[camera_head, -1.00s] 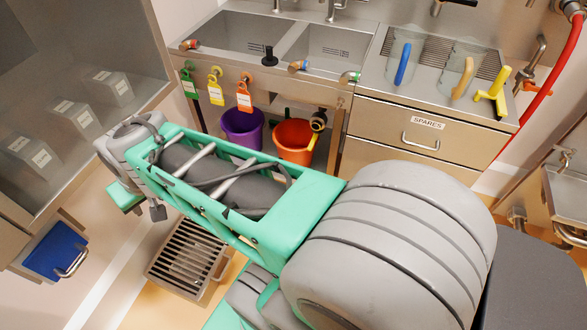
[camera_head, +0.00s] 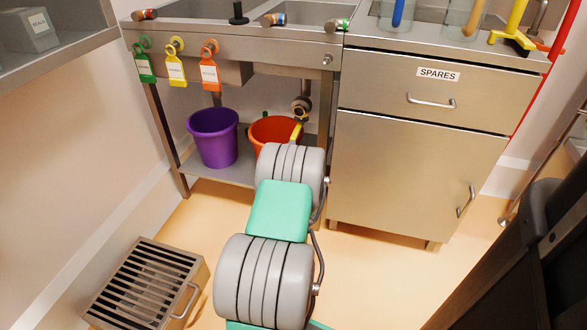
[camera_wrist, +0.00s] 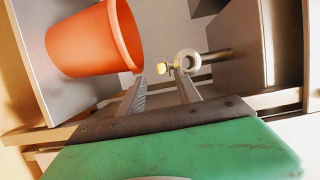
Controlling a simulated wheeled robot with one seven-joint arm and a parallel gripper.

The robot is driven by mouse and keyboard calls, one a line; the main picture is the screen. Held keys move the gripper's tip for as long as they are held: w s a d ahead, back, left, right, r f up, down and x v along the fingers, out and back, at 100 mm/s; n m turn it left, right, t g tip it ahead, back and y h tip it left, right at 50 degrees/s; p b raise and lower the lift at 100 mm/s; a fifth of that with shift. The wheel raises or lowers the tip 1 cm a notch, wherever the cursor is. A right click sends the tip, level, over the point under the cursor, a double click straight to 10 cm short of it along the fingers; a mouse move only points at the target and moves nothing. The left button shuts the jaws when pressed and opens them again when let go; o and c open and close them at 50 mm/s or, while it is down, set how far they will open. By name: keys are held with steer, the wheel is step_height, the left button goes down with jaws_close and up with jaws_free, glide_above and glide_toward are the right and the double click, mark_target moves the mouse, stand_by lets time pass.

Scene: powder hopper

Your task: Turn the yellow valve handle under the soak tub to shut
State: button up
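The yellow valve handle (camera_head: 296,132) shows in the head view just above my arm's far end, below a round grey valve fitting (camera_head: 301,106) under the steel sink unit (camera_head: 285,48). In the wrist view the small yellow handle (camera_wrist: 165,69) appears in line with the gap between my fingertips, beside a grey ring-shaped fitting (camera_wrist: 187,60) on a pipe. My gripper (camera_wrist: 160,78) is open, its two fingers apart and pointing at the handle. I cannot tell whether they touch it. In the head view my gripper is hidden behind my arm.
An orange bucket (camera_head: 272,128) stands close left of the valve; it also shows in the wrist view (camera_wrist: 92,40). A purple bucket (camera_head: 214,138) is farther left. The SPARES cabinet (camera_head: 415,155) is close on the right. A slatted steel box (camera_head: 145,285) lies on the floor.

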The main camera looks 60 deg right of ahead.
mark_target(293, 138)
steer(key=b+x, duration=0.1)
steer(key=x, duration=0.3)
steer(key=b+x, duration=0.1)
steer(key=x, duration=0.3)
steer(key=shift+s+d+f+b, duration=0.1)
steer(key=shift+s+b, duration=0.15)
steer(key=shift+b, duration=0.05)
steer(key=shift+w+d+r, duration=0.2)
steer(key=shift+w+d, duration=0.05)
steer(key=shift+d, duration=0.25)
steer(key=shift+c, duration=0.2)
jaws_close()
